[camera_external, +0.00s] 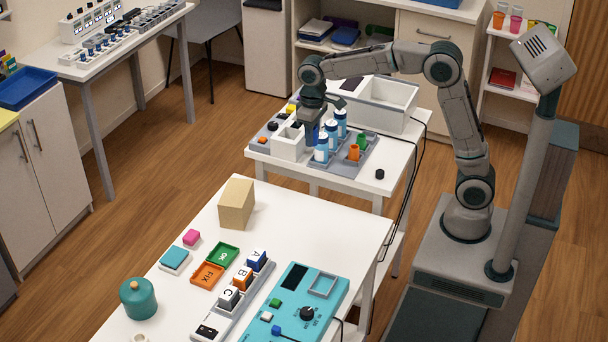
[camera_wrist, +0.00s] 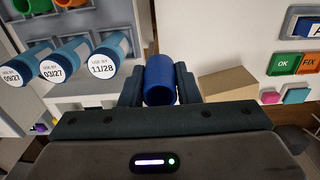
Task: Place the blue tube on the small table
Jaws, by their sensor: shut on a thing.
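In the wrist view, my gripper (camera_wrist: 159,84) is shut on the blue tube (camera_wrist: 160,78), with one dark finger on each side and the open round end showing. In the external view the fingers and nearby items mostly hide the tube. I cannot tell whether its lower end is clear of the tray.
A white bin (camera_external: 388,102) stands behind. The larger front table (camera_external: 320,205) holds a cardboard box (camera_external: 236,204) and a teal panel (camera_external: 295,305).

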